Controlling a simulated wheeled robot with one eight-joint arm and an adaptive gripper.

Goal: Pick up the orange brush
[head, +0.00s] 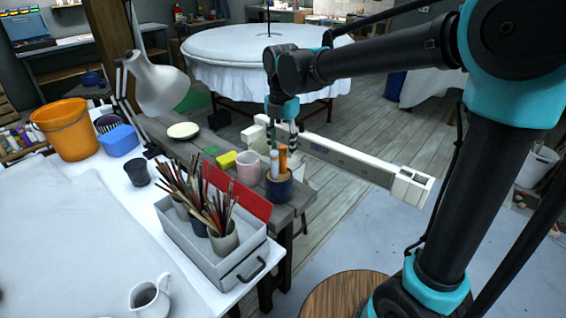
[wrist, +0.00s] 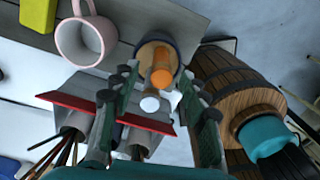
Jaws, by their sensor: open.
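The orange brush (head: 283,158) stands upright in a dark blue cup (head: 279,190), beside a white brush (head: 274,160). In the wrist view the orange brush (wrist: 161,76) points up toward the camera from the cup (wrist: 146,48), with the white brush's round end (wrist: 150,104) nearer me. My gripper (head: 282,142) is open and points down right above the cup. In the wrist view my gripper's fingers (wrist: 163,85) lie on both sides of the brushes. I cannot tell whether either finger touches them.
A pink mug (head: 248,167) and a yellow sponge (head: 226,160) sit left of the cup on the grey bench. A grey toolbox (head: 215,255) with brush pots and a red panel (head: 238,190) stands in front. A wooden barrel (wrist: 235,85) shows in the wrist view.

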